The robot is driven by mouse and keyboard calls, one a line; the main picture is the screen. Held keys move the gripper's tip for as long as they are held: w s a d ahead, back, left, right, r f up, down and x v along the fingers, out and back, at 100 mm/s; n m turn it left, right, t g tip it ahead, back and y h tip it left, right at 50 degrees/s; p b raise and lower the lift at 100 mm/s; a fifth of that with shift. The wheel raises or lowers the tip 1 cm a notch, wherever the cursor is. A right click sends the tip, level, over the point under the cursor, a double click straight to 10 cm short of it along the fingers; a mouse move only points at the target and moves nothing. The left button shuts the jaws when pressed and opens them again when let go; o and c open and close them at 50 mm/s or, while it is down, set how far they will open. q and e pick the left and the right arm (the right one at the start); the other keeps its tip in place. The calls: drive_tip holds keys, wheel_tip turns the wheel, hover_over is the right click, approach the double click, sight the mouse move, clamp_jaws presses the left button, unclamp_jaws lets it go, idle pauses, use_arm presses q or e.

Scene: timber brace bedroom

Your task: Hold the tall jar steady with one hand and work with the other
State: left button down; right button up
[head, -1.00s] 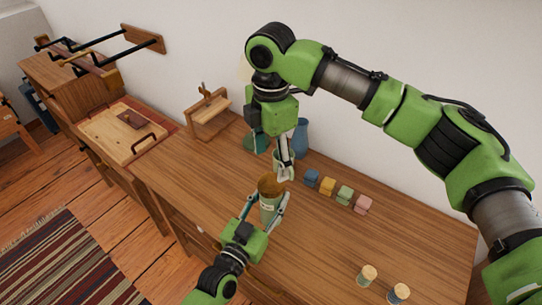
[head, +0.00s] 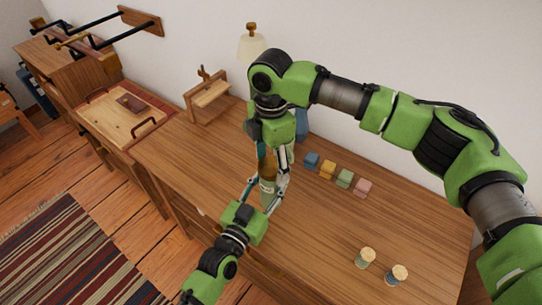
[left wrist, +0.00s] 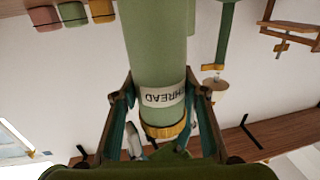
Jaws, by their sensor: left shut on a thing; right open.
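The tall jar (head: 267,187) is pale green with a brown top and stands upright on the wooden dresser. In the left wrist view it appears upside down, with a THREAD label (left wrist: 163,96) and a gold-brown band at its end. My left gripper (head: 266,198) is shut on the jar's body, a finger on each side. My right gripper (head: 270,170) points down over the jar's top, open, with its fingers spread around the lid area. Whether it touches the lid is hard to tell. Part of the jar is hidden behind the fingers.
Several small coloured blocks (head: 328,169) lie in a row right of the jar. The dresser top (head: 315,225) is clear in front.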

drive_tip(key=c, duration=1.1)
drive_tip(key=m, duration=0.7)
drive_tip(key=shift+c, duration=0.2)
drive_tip(key=m, duration=0.3)
drive_tip(key=shift+m, duration=0.3)
drive_tip(key=m, duration=0.4)
drive_tip(key=o, duration=1.3)
wheel_tip(320, 180, up, 12)
